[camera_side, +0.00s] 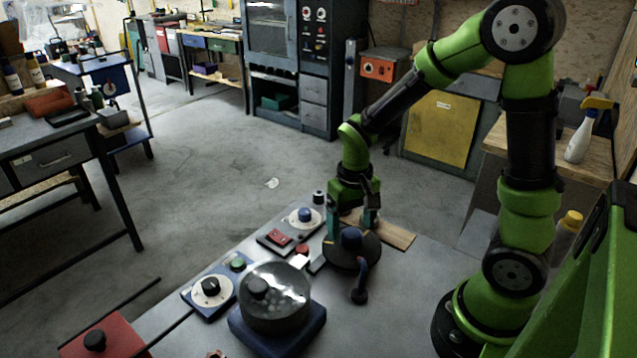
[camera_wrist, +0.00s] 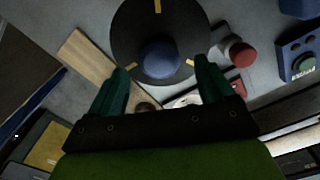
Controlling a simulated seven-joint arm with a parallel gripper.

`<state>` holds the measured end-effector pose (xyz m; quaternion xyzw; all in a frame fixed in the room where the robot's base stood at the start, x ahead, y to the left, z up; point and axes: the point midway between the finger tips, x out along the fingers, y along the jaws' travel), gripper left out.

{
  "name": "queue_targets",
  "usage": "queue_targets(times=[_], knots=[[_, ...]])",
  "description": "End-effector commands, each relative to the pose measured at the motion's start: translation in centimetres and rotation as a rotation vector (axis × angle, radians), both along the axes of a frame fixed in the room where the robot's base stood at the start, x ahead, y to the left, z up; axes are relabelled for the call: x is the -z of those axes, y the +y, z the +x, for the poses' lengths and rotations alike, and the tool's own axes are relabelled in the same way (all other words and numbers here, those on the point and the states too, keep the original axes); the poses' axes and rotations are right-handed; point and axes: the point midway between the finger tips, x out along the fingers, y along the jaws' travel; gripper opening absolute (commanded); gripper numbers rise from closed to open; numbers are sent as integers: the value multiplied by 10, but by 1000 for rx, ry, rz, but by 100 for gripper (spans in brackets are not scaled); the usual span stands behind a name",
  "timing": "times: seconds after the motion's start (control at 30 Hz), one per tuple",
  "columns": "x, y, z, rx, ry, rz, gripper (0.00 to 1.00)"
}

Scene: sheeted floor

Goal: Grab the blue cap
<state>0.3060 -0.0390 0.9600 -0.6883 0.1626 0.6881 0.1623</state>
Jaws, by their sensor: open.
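The blue cap (camera_side: 351,237) is a dark blue rounded knob at the middle of a black disc (camera_side: 340,259) on the grey work surface. In the wrist view the cap (camera_wrist: 158,57) is at upper centre, and the black disc (camera_wrist: 126,36) has yellow marks. My gripper (camera_side: 352,222) is open just above the disc, its teal fingers on either side of the cap in the picture. In the wrist view my gripper (camera_wrist: 162,67) is empty, with its fingertips left and right of the cap's lower part. I cannot tell whether a finger touches it.
A wooden board (camera_side: 394,235) lies behind the disc. A red button (camera_side: 302,249), a red switch box (camera_side: 276,239) and a white dial with a blue knob (camera_side: 304,215) stand left. A lidded glass pot (camera_side: 275,299) is front left. A dark-knobbed lever (camera_side: 360,295) is in front.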

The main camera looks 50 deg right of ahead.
Motion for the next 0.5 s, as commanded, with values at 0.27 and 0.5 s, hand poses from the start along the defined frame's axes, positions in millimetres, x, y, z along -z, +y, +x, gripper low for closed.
queue_targets(times=[0.27,0.5], knots=[[25,0,0,2,1,0,82],[25,0,0,1,0,0,71]])
